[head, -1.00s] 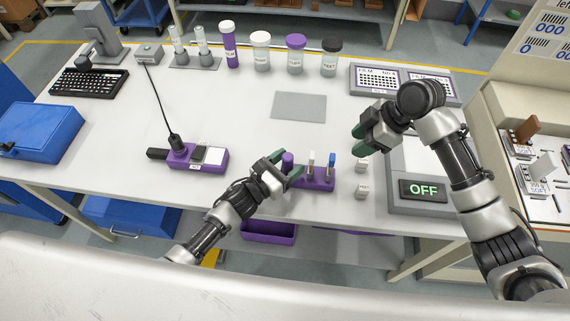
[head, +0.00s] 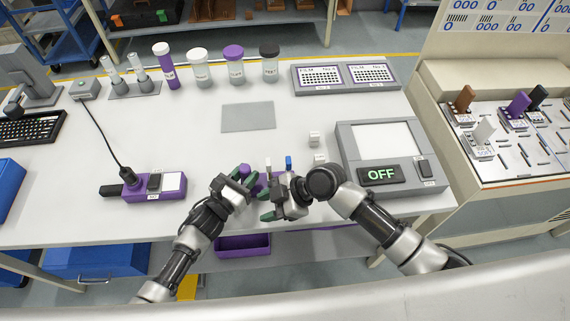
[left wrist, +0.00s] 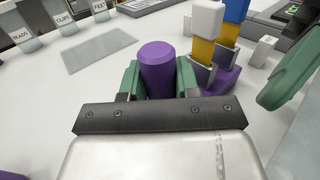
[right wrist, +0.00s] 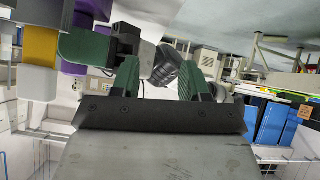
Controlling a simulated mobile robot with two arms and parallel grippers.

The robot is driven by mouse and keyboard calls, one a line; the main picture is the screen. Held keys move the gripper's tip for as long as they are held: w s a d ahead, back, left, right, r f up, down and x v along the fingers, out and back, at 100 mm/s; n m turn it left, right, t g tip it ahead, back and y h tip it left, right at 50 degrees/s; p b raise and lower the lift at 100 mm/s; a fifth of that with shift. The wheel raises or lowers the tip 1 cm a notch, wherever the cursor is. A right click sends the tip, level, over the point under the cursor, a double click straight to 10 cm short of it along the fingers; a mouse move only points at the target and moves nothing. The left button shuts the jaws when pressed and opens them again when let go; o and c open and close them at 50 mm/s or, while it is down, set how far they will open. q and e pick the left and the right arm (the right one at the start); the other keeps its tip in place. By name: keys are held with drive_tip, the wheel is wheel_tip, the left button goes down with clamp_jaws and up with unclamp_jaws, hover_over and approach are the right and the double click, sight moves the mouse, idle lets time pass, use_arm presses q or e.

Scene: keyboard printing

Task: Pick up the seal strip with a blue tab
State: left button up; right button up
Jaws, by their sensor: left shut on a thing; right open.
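The seal strip with a blue tab (head: 288,161) stands upright in a purple holder (left wrist: 222,80). In the left wrist view its blue tab (left wrist: 236,10) tops a yellow strip. A similar strip with a white tab (left wrist: 207,18) stands beside it. My left gripper (left wrist: 159,75) is shut around a purple cylinder-shaped piece (left wrist: 158,60) at the holder's left end. My right gripper (head: 268,203) is open and empty, in front of the holder and partly hiding it. In the right wrist view, a yellow strip (right wrist: 40,45) shows left of its open fingers.
A grey device with an OFF display (head: 381,175) stands to the right, with small white blocks (head: 314,139) beside it. A purple unit (head: 154,187) sits to the left. A flat grey plate (head: 248,117) lies behind the holder, with clear table around it.

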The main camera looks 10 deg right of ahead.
drive_tip(key=s+a+f+m+t+y, duration=0.1)
drive_tip(key=s+a+m+t+y, duration=0.15)
drive_tip(key=s+a, duration=0.25)
drive_tip(key=m+t+h, duration=1.3)
drive_tip(key=m+t, duration=0.2)
drive_tip(key=m, duration=0.2)
approach(288, 157)
drive_tip(key=shift+y, duration=0.25)
drive_tip(key=w, duration=0.4)
drive_tip(key=w+f, duration=0.1)
drive_tip(key=w, duration=0.1)
drive_tip(key=shift+d, duration=0.4)
drive_tip(key=w, duration=0.5)
drive_tip(key=shift+a+r, duration=0.15)
drive_tip(key=shift+a, duration=0.05)
drive_tip(key=shift+c, duration=0.2)
clamp_jaws()
